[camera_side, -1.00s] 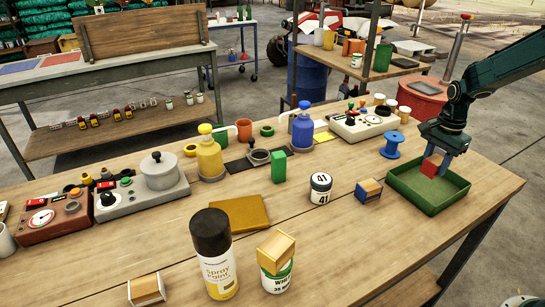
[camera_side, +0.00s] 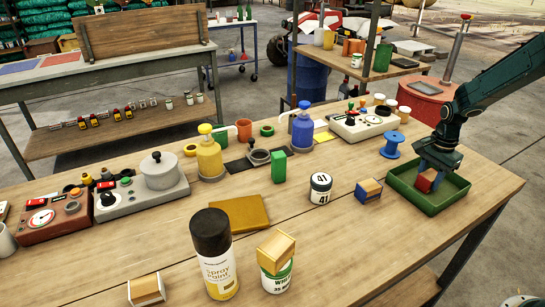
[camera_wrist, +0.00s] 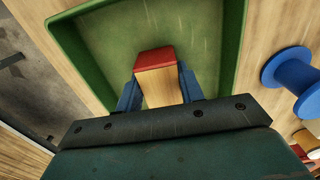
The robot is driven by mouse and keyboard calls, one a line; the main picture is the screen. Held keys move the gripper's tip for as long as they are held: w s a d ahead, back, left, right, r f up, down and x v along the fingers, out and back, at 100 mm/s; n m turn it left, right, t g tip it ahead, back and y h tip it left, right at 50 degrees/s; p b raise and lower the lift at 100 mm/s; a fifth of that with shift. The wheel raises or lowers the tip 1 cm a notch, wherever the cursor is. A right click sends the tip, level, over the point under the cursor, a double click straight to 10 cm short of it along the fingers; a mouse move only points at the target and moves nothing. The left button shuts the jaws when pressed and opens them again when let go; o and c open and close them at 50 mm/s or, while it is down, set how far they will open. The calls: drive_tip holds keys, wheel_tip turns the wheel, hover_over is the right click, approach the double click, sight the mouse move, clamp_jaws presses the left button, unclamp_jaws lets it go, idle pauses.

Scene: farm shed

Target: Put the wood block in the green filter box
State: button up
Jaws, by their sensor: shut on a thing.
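The wood block (camera_wrist: 159,88) has bare wood on the side toward the wrist camera and a red end. It also shows in the side view (camera_side: 424,184) as a red patch. My gripper (camera_wrist: 160,92) has its two blue fingers shut on the block from both sides. In the side view my gripper (camera_side: 430,181) points down inside the green filter box (camera_side: 461,182), a shallow open tray at the table's right end. The box also shows in the wrist view (camera_wrist: 228,60). The block is within the box walls; I cannot tell if it touches the floor.
A blue spool (camera_side: 393,145) stands just behind the box. A blue-and-wood block (camera_side: 368,190) lies to its left, with a white can (camera_side: 320,188) further left. The table's right edge is close to the box.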

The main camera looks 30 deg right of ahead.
sight(430, 175)
drive_tip(key=shift+f, duration=0.15)
drive_tip(key=o, duration=1)
wheel_tip(430, 175, up, 12)
drive_tip(key=shift+r, duration=0.2)
idle(0.5)
